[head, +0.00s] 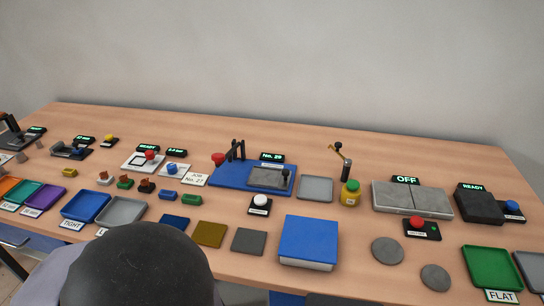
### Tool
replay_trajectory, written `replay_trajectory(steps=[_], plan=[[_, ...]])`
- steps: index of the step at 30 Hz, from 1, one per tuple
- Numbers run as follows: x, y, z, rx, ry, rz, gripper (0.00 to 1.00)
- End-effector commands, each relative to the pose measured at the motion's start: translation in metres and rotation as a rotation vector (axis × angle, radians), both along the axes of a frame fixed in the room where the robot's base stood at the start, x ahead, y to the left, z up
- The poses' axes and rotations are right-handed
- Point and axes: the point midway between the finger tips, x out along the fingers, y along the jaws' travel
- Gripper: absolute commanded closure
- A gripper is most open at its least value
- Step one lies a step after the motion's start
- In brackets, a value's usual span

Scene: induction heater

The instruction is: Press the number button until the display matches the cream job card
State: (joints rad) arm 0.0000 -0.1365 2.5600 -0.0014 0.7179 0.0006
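The cream job card (195,179) lies left of the blue base plate and appears to read "JOB No. 27". A small display (271,157) at the back of that plate shows green text that looks like "No. 29". A round white button (260,201) on a small dark base with a label stands in front of the plate; I cannot read the label. It may be the number button. My gripper is not in view. A dark dome and grey part of my own body fill the bottom left.
The blue base plate (225,175) carries a black lever clamp (236,150) with a red knob. A grey tray (315,187) and yellow-green button post (350,193) stand to its right. A blue block (308,242) stands in front. Several trays and small parts crowd the left.

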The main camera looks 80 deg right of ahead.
Motion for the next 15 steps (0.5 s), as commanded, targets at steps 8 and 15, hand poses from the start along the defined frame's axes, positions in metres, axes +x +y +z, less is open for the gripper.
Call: replay_trajectory(steps=[8,15], plan=[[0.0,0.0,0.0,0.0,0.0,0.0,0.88],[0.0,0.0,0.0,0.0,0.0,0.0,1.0]])
